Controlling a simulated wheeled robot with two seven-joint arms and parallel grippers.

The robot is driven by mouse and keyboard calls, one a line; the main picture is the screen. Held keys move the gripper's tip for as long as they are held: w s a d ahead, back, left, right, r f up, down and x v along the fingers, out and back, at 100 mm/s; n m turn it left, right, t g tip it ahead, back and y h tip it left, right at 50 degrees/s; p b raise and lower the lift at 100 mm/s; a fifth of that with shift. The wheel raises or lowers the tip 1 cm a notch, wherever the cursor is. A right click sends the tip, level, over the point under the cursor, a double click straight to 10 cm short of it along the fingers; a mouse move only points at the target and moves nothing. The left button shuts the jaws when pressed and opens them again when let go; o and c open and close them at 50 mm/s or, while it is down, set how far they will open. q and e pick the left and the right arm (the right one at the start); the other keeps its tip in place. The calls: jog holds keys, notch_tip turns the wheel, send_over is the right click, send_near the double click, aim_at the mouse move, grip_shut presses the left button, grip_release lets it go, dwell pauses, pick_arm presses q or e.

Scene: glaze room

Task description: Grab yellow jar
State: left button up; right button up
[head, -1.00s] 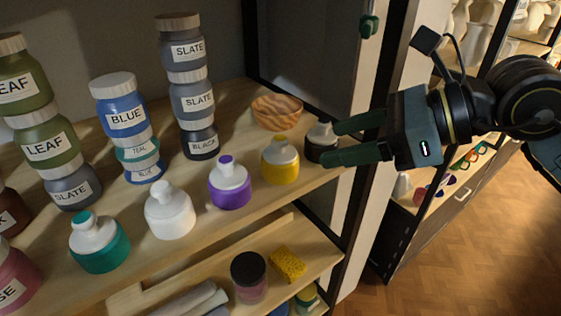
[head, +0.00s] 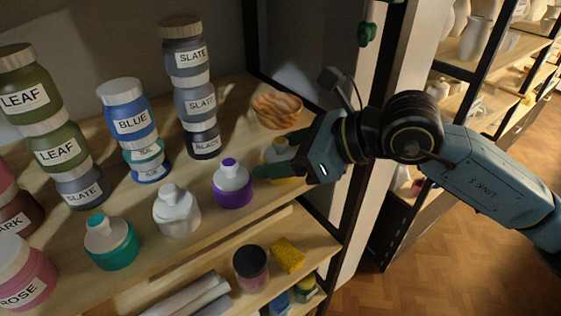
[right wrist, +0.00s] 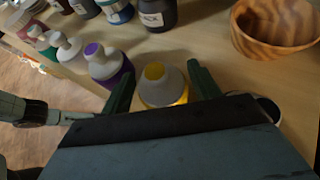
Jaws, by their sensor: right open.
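The yellow jar (right wrist: 158,88) has a grey-white top and a yellow cap; in the right wrist view it stands between the two green fingers of my right gripper (right wrist: 161,88). In the head view the yellow jar (head: 279,152) is partly hidden by the right gripper (head: 275,159), which reaches in from the right over the upper shelf. The fingers are open, one on each side of the jar; I cannot tell whether either touches it. My left gripper is not in view.
A purple-capped jar (head: 233,184) stands close on the left, then a white jar (head: 177,210) and a teal jar (head: 111,243). A wooden bowl (head: 277,110) sits behind. Stacked labelled jars (head: 195,100) stand at the back. A dark shelf post (head: 352,190) is on the right.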

jog(key=c, duration=0.8)
jog(key=shift+c, duration=0.5)
jog(key=shift+r, duration=0.15)
